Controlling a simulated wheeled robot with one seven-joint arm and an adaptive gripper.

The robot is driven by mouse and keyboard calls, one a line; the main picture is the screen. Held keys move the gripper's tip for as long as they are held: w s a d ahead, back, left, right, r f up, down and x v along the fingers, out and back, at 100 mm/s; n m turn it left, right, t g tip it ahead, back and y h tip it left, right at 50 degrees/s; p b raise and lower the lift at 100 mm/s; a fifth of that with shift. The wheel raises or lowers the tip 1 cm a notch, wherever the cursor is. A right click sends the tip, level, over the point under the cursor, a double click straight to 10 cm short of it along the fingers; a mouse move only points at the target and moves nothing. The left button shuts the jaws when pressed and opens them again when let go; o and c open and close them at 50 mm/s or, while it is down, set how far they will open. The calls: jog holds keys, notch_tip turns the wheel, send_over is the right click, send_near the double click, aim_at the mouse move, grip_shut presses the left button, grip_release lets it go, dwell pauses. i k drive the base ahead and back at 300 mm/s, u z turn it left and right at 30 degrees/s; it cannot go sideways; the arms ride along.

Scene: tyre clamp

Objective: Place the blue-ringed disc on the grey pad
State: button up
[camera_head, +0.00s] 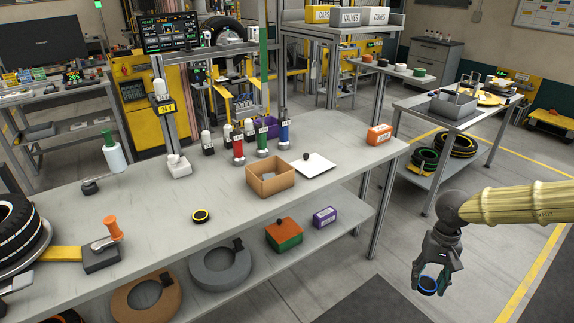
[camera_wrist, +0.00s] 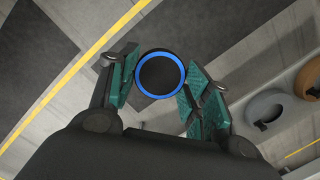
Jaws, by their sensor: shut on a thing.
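The blue-ringed disc (camera_head: 428,284) is dark with a bright blue rim. My gripper (camera_head: 433,281) is shut on it, at the lower right in the head view, over the floor and right of the long workbench. In the wrist view the disc (camera_wrist: 160,75) sits between the green-padded fingers (camera_wrist: 160,88), its round black face and whole blue ring showing. I cannot pick out the grey pad for certain. A row of small round pieces stands on the far right bench, one of them pale (camera_head: 400,67).
The long workbench (camera_head: 150,240) carries a yellow-ringed disc (camera_head: 201,216), an open cardboard box (camera_head: 270,180), a white plate (camera_head: 306,164) and several coloured bottles. Open floor lies between the benches and around my gripper.

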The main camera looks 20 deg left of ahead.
aim_at(270, 177)
jog(key=i, duration=0.2)
jog(key=u, duration=0.75)
